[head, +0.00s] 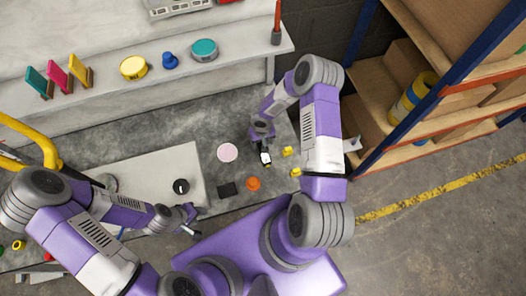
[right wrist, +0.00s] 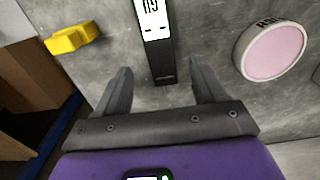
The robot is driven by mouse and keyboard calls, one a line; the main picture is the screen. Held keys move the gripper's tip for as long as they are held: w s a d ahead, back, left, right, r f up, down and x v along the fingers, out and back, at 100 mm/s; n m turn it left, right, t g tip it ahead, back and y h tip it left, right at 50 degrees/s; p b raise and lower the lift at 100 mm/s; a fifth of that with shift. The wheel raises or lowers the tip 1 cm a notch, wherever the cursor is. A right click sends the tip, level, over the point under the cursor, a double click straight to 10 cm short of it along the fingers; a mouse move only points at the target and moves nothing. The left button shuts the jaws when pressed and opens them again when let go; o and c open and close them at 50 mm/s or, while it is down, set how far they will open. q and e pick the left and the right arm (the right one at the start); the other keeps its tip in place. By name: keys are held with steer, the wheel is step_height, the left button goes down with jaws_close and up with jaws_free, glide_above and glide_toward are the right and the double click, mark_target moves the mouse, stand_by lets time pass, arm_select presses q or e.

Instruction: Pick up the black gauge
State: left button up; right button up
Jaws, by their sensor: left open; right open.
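The black gauge (right wrist: 163,62) with a lit white display lies on the grey bench top. In the right wrist view its dark lower end lies between the fingers of my right gripper (right wrist: 162,74), with a gap on each side. The gripper is open and I see no contact. In the head view the gauge (head: 266,158) shows just below my right gripper (head: 264,141), its upper part partly hidden. My left gripper (head: 190,219) is open and empty near the front edge of the bench.
A pink disc (head: 227,152), a black square (head: 227,189), an orange piece (head: 253,184) and small yellow pieces (head: 287,151) lie around the gauge. A pale board (head: 150,170) carries a black round knob (head: 181,186). A shelf rack (head: 400,100) stands at the right.

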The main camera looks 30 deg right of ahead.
step_height(320, 180, down, 5)
steer(key=shift+a+b, duration=0.1)
steer(key=shift+b, duration=0.35)
steer(key=c, duration=1.2)
steer(key=shift+r, duration=0.1)
steer(key=shift+c, duration=0.2)
step_height(320, 180, up, 10)
steer(key=p, duration=0.2)
